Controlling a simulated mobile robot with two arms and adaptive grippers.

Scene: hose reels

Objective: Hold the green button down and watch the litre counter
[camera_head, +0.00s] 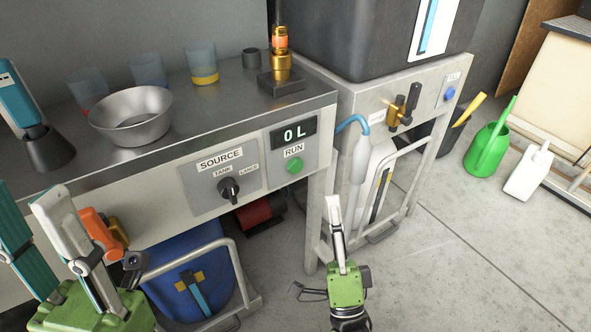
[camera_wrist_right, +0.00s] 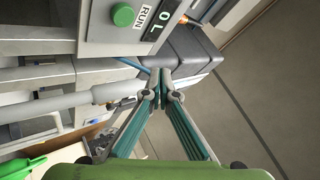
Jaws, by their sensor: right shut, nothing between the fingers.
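The round green button (camera_head: 295,166) sits under the RUN label on a grey panel at the bench's front right. It also shows at the top of the right wrist view (camera_wrist_right: 123,15). The litre counter (camera_head: 295,132) above it reads "0 L". My right gripper (camera_head: 333,203) is shut and empty, below and to the right of the button, apart from it. In the right wrist view its fingertips (camera_wrist_right: 165,73) meet below the panel. My left gripper (camera_head: 42,205) is at the lower left with its fingers spread, away from the button.
A black SOURCE knob (camera_head: 229,189) is left of the button. A metal bowl (camera_head: 133,118) and several cups stand on the bench. A brass fitting (camera_head: 281,68) is near its right end. A blue drum (camera_head: 185,275) is below. Clear floor (camera_head: 460,235) lies right.

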